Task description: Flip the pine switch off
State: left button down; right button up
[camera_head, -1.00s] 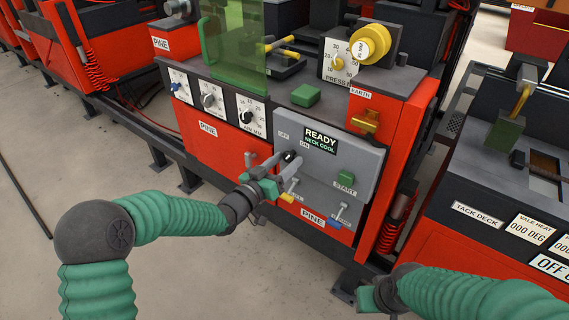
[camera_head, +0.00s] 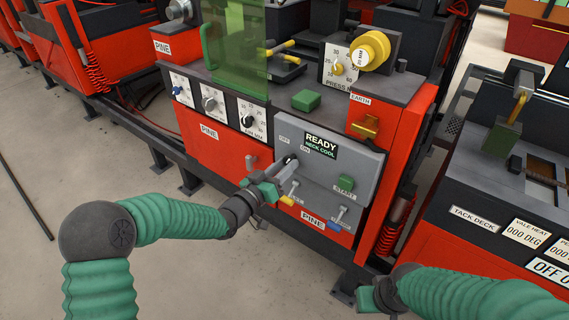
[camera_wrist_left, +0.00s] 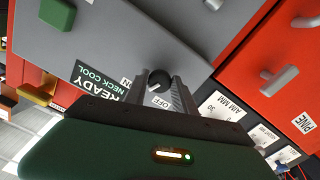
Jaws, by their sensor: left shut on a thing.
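The PINE switch (camera_head: 290,160) is a dark knob between OFF and ON labels on the grey front panel (camera_head: 350,160) of the red PINE machine. My left gripper (camera_head: 283,172) reaches it from the front left and is shut on it. In the left wrist view the round black switch knob (camera_wrist_left: 159,78) sits between the two finger ends of the left gripper (camera_wrist_left: 158,90). The fingers partly hide the switch, and its exact position is hard to tell. My right gripper (camera_head: 370,297) is low at the bottom, apart from the machine; its fingers are unclear.
A READY NECK COOL sign (camera_head: 321,145) and a green START button (camera_head: 346,183) are right of the switch. Small levers with yellow (camera_head: 287,201) and blue (camera_head: 334,224) bases sit below. Dials (camera_head: 211,104) line the left. The TACK DECK machine (camera_head: 470,215) stands at right.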

pick_arm(q)
jog(key=n+p, duration=0.3)
jog(key=shift+r+p, duration=0.25)
jog(key=shift+p, duration=0.05)
jog(key=shift+n+p, duration=0.8)
jog(key=shift+n, duration=0.4)
jog(key=shift+f+n+p, duration=0.2)
jog(key=shift+n+p, duration=1.3)
jog(key=shift+n, duration=1.2)
jog(key=c, duration=1)
grip_release()
jog(key=shift+w+f, duration=0.1)
jog(key=shift+c, duration=0.2)
